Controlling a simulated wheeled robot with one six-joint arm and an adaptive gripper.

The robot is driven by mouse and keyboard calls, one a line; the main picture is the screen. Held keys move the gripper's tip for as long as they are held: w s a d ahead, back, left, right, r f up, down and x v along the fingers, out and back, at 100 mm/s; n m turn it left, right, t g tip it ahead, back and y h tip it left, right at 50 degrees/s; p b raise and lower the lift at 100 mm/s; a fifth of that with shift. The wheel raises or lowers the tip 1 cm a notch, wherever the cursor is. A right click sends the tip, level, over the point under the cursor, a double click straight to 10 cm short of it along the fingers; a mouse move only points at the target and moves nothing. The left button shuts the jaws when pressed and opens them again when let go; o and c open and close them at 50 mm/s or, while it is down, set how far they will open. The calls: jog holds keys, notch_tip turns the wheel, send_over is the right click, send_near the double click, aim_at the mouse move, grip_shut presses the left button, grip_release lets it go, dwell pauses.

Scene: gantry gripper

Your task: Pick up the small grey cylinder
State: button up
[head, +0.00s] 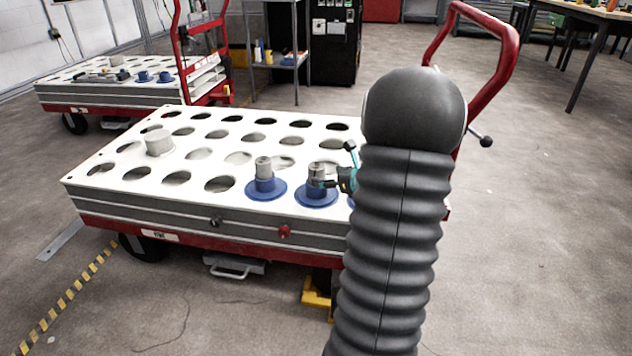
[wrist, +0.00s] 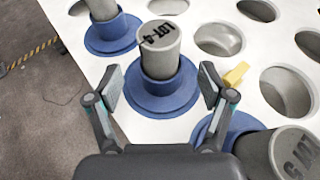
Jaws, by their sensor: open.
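A small grey cylinder (head: 316,171) stands upright in a blue flanged holder (head: 316,196) on the white cart top. In the wrist view this cylinder (wrist: 160,55), its top marked "LOT-4", stands between the spread fingers of my gripper (wrist: 160,88). The fingers are open, one on each side, with gaps visible. In the head view my gripper (head: 335,168) is beside and partly around the cylinder, its rest hidden by my arm. Another grey cylinder (head: 263,168) stands in a blue holder to the left. A third marked cylinder (wrist: 285,152) is cut off at the wrist view's lower right.
The white cart top (head: 210,153) has rows of round holes. A wider pale cylinder (head: 158,142) stands at its left. A yellow piece (wrist: 235,74) is right of the right finger. A red cart handle (head: 497,70) rises behind my arm. A second cart (head: 110,93) stands behind.

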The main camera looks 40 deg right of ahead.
aim_at(322, 173)
jog(key=shift+r+x, duration=0.15)
jog(key=shift+x, duration=1.25)
jog(key=shift+r+x, duration=0.1)
jog(key=shift+x, duration=1.35)
jog(key=shift+w, duration=0.1)
jog(key=shift+c, duration=0.2)
jog(key=shift+r, duration=0.1)
grip_shut()
